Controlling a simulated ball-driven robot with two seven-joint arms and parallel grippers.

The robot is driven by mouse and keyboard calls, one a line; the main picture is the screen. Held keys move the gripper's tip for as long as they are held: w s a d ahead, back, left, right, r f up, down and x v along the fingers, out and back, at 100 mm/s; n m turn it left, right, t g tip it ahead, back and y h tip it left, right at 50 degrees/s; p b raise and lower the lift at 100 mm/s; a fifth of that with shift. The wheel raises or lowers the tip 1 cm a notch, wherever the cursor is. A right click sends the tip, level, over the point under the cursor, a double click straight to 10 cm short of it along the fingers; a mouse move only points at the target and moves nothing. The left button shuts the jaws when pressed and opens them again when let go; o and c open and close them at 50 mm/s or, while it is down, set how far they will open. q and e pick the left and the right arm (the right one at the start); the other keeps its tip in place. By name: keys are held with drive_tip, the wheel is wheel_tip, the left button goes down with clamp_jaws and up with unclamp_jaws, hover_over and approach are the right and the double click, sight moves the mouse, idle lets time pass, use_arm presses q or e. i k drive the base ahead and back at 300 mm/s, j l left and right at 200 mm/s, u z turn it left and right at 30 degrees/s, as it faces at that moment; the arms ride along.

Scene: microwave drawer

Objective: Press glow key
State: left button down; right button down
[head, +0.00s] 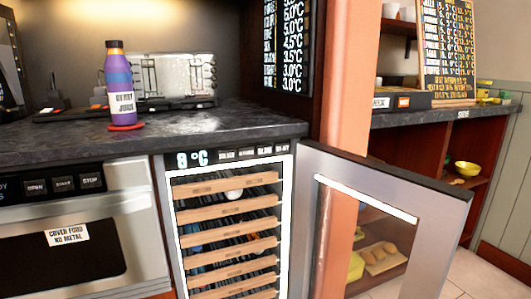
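A row of small dark keys sits on the control panel (215,155) above the open wine cooler (228,235), right of a temperature display (191,158) that seems to read 9 °C. The third key (265,151) may be the glow key, but its lettering is too small to read surely. A light strip frames the cooler opening, and its wooden shelves show inside. The cooler's glass door (375,225) stands swung open to the right. Neither of my grippers is in view.
The microwave drawer (150,205) with open, start and stop keys is left of the cooler. On the dark counter (190,125) stand a purple bottle (118,80) on a red coaster (126,128) and a toaster (180,75). The open door blocks space at the right.

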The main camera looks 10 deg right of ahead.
sight(263, 150)
drive_tip(key=i+j, duration=0.25)
drive_tip(key=i+j+z, duration=0.1)
drive_tip(key=j, duration=0.35)
drive_tip(key=i+j, duration=0.35)
drive_tip(key=i+j+z, duration=0.1)
drive_tip(key=j, duration=0.3)
drive_tip(key=i+j, duration=0.3)
